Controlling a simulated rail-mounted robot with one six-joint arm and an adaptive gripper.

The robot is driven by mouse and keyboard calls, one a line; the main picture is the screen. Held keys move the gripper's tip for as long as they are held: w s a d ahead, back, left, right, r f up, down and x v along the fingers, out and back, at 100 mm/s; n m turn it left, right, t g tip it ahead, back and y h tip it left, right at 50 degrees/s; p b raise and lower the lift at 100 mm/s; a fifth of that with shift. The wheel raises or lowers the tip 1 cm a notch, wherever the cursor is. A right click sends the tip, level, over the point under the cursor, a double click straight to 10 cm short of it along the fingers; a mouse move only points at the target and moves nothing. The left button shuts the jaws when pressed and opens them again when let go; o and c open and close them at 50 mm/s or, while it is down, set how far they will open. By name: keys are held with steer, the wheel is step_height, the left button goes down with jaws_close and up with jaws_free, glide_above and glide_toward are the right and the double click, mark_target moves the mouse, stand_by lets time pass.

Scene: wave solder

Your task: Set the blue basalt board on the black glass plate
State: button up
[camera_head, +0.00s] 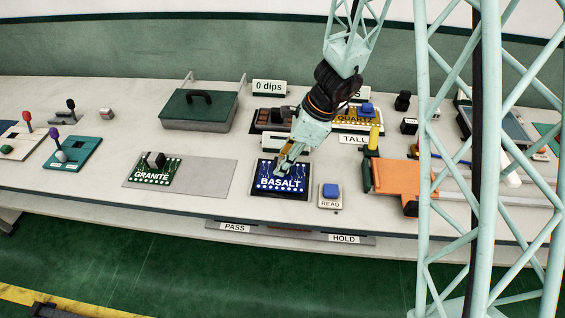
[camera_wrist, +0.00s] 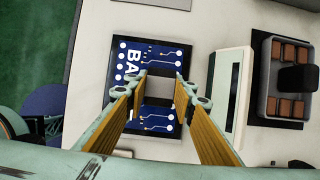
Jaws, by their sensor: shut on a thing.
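The blue basalt board (camera_head: 282,184) with white lettering is at the front middle of the bench. It also shows in the wrist view (camera_wrist: 150,55), lying flat over a black plate (camera_wrist: 113,48) whose dark margin shows around it. My gripper (camera_head: 284,166) reaches down onto the board from above.
The green granite board (camera_head: 153,170) sits on a grey plate (camera_head: 212,178) to the left. A READ button box (camera_head: 330,197) stands close right of the basalt board. A white label block (camera_wrist: 230,92) and a tray of brown blocks (camera_wrist: 282,80) lie behind. An orange fixture (camera_head: 400,178) is at right.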

mark_target(297, 171)
steer(key=shift+f, duration=0.3)
steer(key=o, duration=1.1)
steer(key=shift+c, duration=0.2)
steer(key=shift+r, duration=0.2)
steer(key=v, duration=1.1)
steer(key=shift+d+r, duration=0.25)
steer(key=shift+r, duration=0.05)
